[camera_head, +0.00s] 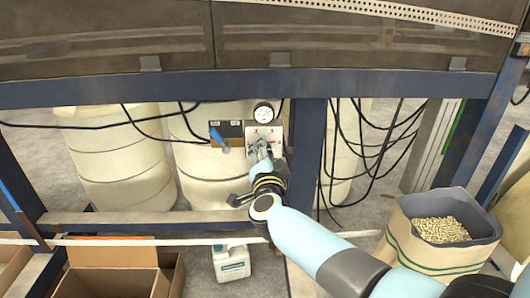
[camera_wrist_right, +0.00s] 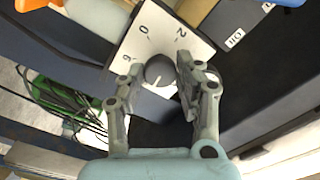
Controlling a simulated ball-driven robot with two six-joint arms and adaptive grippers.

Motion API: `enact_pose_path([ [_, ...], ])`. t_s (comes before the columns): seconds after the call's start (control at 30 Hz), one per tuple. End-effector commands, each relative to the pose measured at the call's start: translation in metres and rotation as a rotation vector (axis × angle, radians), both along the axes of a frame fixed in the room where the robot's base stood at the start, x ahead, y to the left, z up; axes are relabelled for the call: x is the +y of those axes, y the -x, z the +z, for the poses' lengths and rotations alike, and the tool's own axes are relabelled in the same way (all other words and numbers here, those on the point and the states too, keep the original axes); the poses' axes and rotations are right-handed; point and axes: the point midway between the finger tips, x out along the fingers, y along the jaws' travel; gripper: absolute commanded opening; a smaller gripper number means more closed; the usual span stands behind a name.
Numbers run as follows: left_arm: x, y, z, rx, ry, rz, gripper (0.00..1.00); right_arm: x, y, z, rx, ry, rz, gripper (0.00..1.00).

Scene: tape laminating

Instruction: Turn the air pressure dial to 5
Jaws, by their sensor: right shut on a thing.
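The air pressure dial is a dark round knob (camera_wrist_right: 160,72) on a white plate (camera_wrist_right: 143,30) with black numbers in the right wrist view. The marks I can read include 0 and 2, and another partly hidden by a finger. My right gripper (camera_wrist_right: 155,80) is shut on the knob, one finger on each side of it. In the head view my right gripper (camera_head: 258,152) reaches the white plate (camera_head: 270,134) and hides the knob. A round gauge (camera_head: 263,113) with a white face sits just above the plate. Its reading is too small to tell. My left gripper is not in view.
A blue handle (camera_head: 216,134) is left of the plate. Large white barrels (camera_head: 122,160) stand behind the blue frame beam (camera_head: 140,90). Black cables (camera_head: 375,140) hang at the right. A sack of pellets (camera_head: 440,228), a white jug (camera_head: 231,262) and cardboard boxes (camera_head: 110,282) stand below.

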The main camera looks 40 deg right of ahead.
Motion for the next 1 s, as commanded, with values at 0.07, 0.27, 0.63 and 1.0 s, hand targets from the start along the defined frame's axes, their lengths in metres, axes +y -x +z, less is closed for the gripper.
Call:
enact_pose_path([
  [0.07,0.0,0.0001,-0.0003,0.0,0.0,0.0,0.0,0.0002,0.0,-0.0001,-0.018,-0.03,0.0,0.02],
  [0.27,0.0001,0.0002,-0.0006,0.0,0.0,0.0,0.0,0.0001,0.0,-0.0001,-0.051,-0.083,0.0,0.02],
  [0.63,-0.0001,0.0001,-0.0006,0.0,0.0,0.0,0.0,0.0001,0.0002,0.0,-0.063,-0.103,0.0,0.02],
  [1.0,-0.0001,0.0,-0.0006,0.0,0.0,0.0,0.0,0.0001,0.0001,0.0,-0.063,-0.102,0.0,0.57],
])
